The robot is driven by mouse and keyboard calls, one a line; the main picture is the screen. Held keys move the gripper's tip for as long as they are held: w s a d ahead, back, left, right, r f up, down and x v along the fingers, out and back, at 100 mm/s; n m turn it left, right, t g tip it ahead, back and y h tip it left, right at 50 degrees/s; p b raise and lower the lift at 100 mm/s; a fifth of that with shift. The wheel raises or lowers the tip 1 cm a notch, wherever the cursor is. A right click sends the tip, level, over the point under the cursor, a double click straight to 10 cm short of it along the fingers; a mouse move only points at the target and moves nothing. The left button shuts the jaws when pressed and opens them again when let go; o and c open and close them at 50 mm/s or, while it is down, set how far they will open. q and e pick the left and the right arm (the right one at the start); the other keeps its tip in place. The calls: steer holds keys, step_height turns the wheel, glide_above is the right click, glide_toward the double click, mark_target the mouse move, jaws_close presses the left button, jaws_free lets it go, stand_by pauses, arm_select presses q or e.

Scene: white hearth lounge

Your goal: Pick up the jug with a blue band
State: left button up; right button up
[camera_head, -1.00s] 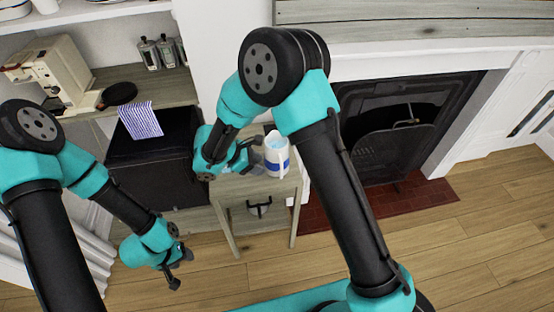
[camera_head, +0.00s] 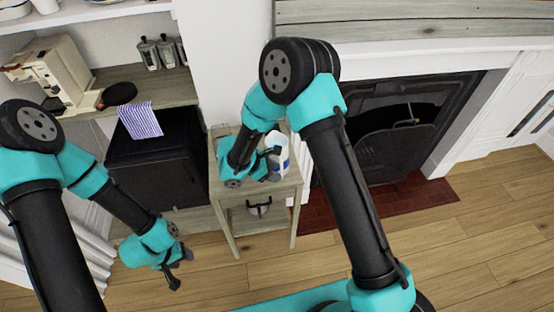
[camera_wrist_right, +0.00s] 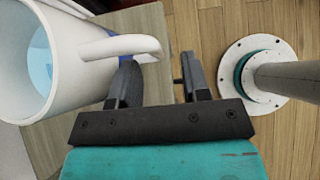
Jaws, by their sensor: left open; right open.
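The white jug with a blue band (camera_head: 282,153) stands on the small wooden side table, partly hidden by my right gripper in the head view. In the right wrist view the jug (camera_wrist_right: 38,62) is at the left, with its handle (camera_wrist_right: 125,47) reaching right and light blue inside. My right gripper (camera_wrist_right: 160,82) is open; its left finger is close to the handle's underside, and whether they touch I cannot tell. The same gripper (camera_head: 272,165) is beside the jug in the head view. My left gripper (camera_head: 182,270) is open and empty, low over the floor at the left.
The side table (camera_head: 225,205) has a lower shelf with a dark-handled item (camera_head: 259,208). A black cabinet with a striped cloth (camera_head: 140,121) stands left of it. The fireplace (camera_head: 395,130) is at the right, and a coffee machine (camera_head: 50,72) stands back left.

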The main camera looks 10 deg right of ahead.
steer(key=x, duration=0.3)
steer(key=shift+d+f, duration=0.1)
steer(key=shift+f, duration=0.05)
stand_by(0.3)
jaws_close()
steer(key=shift+w, duration=0.1)
stand_by(1.2)
